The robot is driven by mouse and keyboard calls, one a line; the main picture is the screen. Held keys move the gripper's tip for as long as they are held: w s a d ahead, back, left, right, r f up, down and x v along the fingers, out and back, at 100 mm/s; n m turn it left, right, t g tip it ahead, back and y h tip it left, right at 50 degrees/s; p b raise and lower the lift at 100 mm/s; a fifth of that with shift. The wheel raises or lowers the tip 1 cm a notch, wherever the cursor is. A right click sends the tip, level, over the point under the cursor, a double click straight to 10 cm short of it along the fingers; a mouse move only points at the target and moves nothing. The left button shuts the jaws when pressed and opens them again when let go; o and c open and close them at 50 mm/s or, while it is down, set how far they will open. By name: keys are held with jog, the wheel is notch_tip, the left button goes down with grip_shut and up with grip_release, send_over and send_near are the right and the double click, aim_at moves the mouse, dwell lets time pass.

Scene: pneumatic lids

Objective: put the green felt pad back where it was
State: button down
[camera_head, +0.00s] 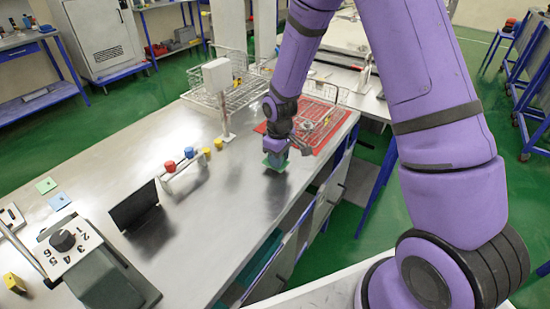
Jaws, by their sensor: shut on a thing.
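A green felt pad (275,165) is under my gripper (275,154), near the right edge of the metal workbench. My gripper points down and is shut on the pad. The fingertips are small and partly hidden, and I cannot tell whether the pad touches the bench. A pale green square (46,185) and a pale blue square (59,201) lie flat at the far left of the bench.
A red mat (328,139) with a wire basket lies just behind my gripper. Red, blue and yellow knobs (189,152), a black panel (133,205) and a dial unit (66,241) stand left. The front-middle bench is clear.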

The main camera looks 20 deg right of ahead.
jog(key=shift+w+f, duration=0.1)
jog(key=shift+f, duration=0.7)
jog(key=c, duration=0.8)
grip_release()
jog(key=shift+f, duration=0.1)
jog(key=shift+c, duration=0.2)
